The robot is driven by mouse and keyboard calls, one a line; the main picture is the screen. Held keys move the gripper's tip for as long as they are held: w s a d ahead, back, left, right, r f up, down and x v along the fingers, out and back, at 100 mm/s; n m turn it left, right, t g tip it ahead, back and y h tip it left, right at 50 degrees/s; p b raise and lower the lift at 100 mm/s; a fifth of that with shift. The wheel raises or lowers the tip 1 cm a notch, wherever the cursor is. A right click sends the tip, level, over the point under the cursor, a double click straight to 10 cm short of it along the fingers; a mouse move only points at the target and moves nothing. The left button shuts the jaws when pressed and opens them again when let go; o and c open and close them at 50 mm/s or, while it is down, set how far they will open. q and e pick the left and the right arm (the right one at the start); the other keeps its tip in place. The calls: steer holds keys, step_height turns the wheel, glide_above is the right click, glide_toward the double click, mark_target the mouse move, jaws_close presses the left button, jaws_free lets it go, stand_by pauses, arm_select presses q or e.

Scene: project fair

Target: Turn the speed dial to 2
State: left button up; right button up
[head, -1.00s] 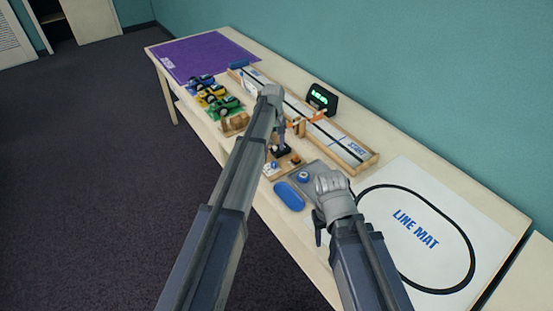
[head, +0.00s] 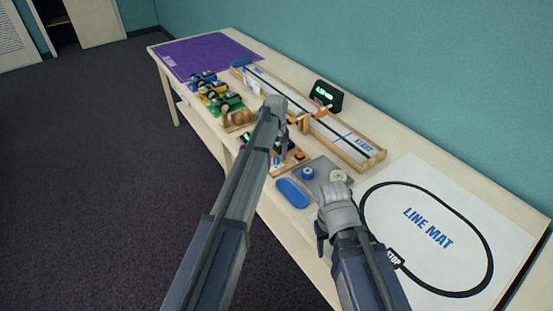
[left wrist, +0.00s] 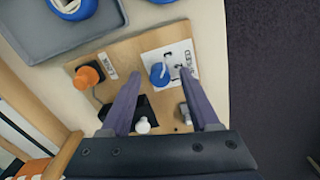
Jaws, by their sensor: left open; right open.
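The speed dial (left wrist: 161,75) is a blue knob with a pale pointer on a white plate marked SPEED. The plate is on a wooden control board (left wrist: 125,52); the number it points at is too small to read. My left gripper (left wrist: 158,78) is open above the board, its fingertips on either side of the dial in the picture; I cannot tell if they touch it. In the head view my left gripper (head: 283,150) hangs over the board (head: 290,170), partly hiding it. My right gripper (head: 322,238) is open and empty near the front edge, beside the grey tray.
An orange knob (left wrist: 88,77) and a black part with a white knob (left wrist: 143,124) sit close to the dial. A grey tray (head: 325,165) with round parts, a blue oval case (head: 293,193), a track (head: 350,142) and a line mat (head: 470,200) surround the board.

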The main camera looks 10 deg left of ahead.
arm_select(q)
jaws_close()
stand_by(0.4)
steer(key=shift+m, duration=0.3)
steer(key=m, duration=0.4)
steer(key=shift+m, duration=2.5)
